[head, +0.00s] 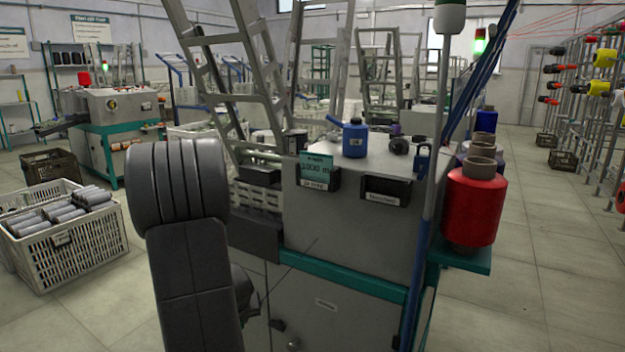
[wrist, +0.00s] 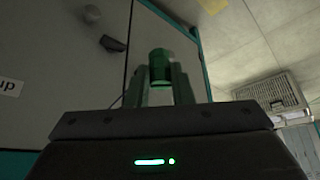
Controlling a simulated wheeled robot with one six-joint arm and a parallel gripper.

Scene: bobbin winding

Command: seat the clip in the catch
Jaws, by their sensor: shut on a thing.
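In the wrist view my gripper (wrist: 160,82) has its two fingers closed on a small dark green cylindrical piece (wrist: 160,66). It may be the clip; its far side is hidden. The held piece is in front of the grey cabinet panel of the winding machine, close to a thin dark seam; I cannot tell whether it touches. A small dark knob or catch (wrist: 113,44) sticks out of that panel, up and left of the held piece and apart from it. In the head view my arm hides the gripper and the piece. I cannot identify the catch for certain.
The winding machine (head: 345,225) stands ahead, with a blue bottle (head: 355,138) on top and a red cone of yarn (head: 471,208) on its right shelf. A white crate of grey bobbins (head: 75,250) stands on the left.

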